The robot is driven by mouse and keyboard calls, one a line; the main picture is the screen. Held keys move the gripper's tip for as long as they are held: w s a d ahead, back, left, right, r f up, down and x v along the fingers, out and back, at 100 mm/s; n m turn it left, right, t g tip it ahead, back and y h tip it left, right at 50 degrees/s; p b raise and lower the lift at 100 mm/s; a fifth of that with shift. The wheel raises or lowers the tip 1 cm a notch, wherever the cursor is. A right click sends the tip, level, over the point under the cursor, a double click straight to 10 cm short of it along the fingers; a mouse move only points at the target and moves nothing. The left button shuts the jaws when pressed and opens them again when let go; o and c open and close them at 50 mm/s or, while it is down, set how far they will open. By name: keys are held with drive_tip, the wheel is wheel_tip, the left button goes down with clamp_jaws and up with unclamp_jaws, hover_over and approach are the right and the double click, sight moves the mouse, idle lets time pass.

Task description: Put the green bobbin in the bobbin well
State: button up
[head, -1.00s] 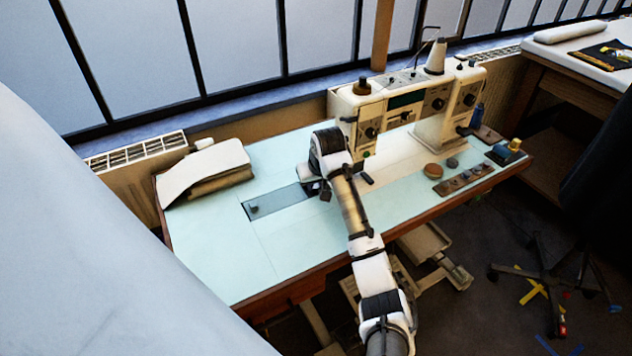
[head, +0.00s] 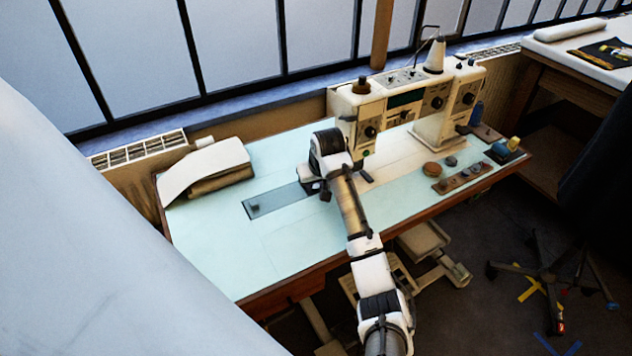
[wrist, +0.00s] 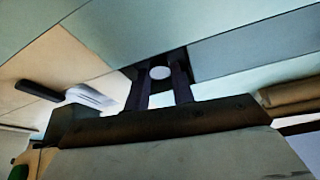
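My gripper (wrist: 160,76) points down at the table by the sewing machine (head: 400,105). In the wrist view its two dark fingers stand apart, with a pale round disc (wrist: 160,72) between the tips. I cannot tell whether the fingers touch the disc, or whether it is the bobbin; it does not look green. A dark opening (wrist: 137,72) around the fingertips may be the bobbin well, beside a blue-grey plate (wrist: 235,52). In the head view my arm hides the fingertips. That view shows the plate (head: 275,202) left of the wrist.
A folded cloth (head: 205,170) lies at the table's left. A wooden holder (head: 463,180) with several small bobbins, a round brown cushion (head: 431,169) and a yellow-and-blue item (head: 508,147) are at the right. The machine stands close behind my gripper. The front left tabletop is clear.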

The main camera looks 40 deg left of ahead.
drive_tip(key=o, duration=0.4)
drive_tip(key=shift+r, duration=0.1)
drive_tip(key=v, duration=1.3)
drive_tip(key=shift+r, duration=0.35)
drive_tip(key=shift+s, duration=0.15)
